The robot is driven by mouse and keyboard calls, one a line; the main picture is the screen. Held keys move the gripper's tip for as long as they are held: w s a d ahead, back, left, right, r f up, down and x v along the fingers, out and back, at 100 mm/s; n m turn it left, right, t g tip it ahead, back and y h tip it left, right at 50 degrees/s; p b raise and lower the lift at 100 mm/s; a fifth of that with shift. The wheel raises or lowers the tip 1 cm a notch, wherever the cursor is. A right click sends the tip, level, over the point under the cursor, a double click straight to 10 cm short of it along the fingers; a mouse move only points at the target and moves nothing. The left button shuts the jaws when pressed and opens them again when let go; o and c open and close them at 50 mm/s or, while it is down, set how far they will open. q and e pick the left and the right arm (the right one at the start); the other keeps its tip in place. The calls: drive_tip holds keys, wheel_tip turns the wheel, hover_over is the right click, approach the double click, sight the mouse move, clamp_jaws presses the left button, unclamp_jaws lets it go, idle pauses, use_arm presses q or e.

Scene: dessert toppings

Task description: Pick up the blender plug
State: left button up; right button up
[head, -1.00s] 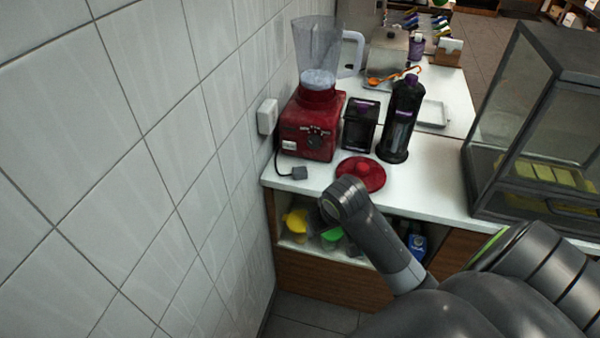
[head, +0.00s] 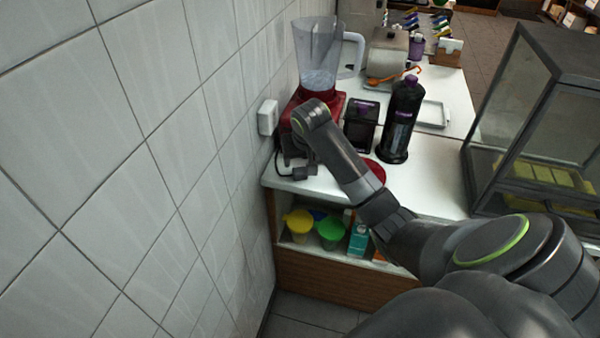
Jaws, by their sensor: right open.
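The blender plug (head: 299,173) is a small dark grey block on its cable, lying at the left front of the white counter (head: 425,178). The cable runs back to the red blender (head: 330,112), whose clear jug stands on top. My right arm reaches in from the lower right, and its wrist hides much of the blender base. My right gripper (head: 303,160) points down right at the plug. Its fingers are small and dark, partly hidden by the wrist, and open. I cannot tell whether they touch the plug. My left gripper is not in view.
A white wall socket (head: 267,117) is on the tiled wall at left. A black container (head: 361,130) and a dark bottle (head: 402,120) stand right of the blender. A red lid (head: 376,171) is partly behind my arm. A glass case (head: 535,120) stands at right.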

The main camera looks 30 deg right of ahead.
hover_over(301, 173)
drive_tip(key=s+a, duration=0.1)
drive_tip(key=s, duration=0.1)
wheel_tip(301, 173, down, 4)
drive_tip(key=shift+w+f, duration=0.1)
drive_tip(key=shift+w, duration=0.05)
drive_tip(key=shift+p+x, duration=0.6)
drive_tip(key=shift+x, duration=2.05)
drive_tip(key=shift+d, duration=0.1)
drive_tip(key=c, duration=1.1)
drive_tip(key=shift+c, duration=0.2)
